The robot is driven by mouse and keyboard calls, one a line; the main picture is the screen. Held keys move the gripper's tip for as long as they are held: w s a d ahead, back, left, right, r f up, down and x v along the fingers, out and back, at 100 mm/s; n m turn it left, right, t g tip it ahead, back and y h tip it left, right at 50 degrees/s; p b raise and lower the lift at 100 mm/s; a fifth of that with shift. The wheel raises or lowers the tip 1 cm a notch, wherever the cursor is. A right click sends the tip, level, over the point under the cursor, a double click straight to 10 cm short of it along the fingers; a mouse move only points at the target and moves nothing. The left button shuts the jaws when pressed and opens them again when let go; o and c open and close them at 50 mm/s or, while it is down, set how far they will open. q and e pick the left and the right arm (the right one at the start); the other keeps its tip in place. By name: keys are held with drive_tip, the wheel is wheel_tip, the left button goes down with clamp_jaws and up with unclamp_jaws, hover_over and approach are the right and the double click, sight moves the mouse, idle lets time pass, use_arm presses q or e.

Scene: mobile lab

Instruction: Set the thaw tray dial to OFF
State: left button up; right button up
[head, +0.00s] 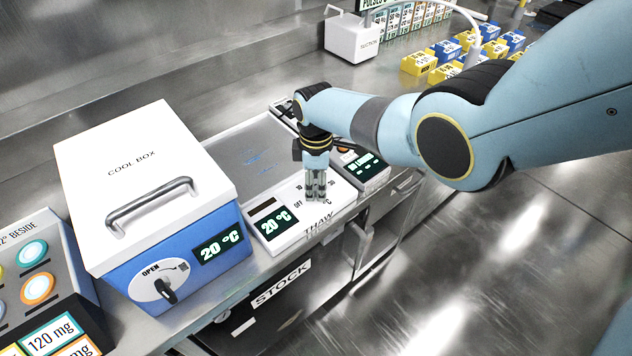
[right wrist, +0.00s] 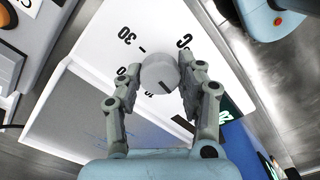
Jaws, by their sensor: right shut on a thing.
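The thaw tray (head: 247,147) stands on the steel bench, with a white front panel marked THAW, OFF and numbers. Its display (head: 276,222) reads 20 °C. The dial (right wrist: 160,73) is a grey round knob with a dark pointer line, which points to the lower right in the right wrist view. My right gripper (head: 316,196) points down onto the panel; in the right wrist view its fingers (right wrist: 160,80) are shut on the dial from both sides. The OFF mark is not readable in that view. In the head view the gripper hides the dial. My left gripper is not in view.
The cool box (head: 137,190) with a handle stands close to the left of the tray. Another unit with a display (head: 362,170) is close on the right. A suction box (head: 352,38) and yellow and blue blocks (head: 447,50) are at the back. The floor on the right is clear.

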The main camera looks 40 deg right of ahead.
sight(316, 184)
drive_tip(key=shift+n, duration=0.6)
drive_tip(key=o, duration=1.2)
drive_tip(key=shift+c, duration=0.2)
wheel_tip(316, 184, up, 12)
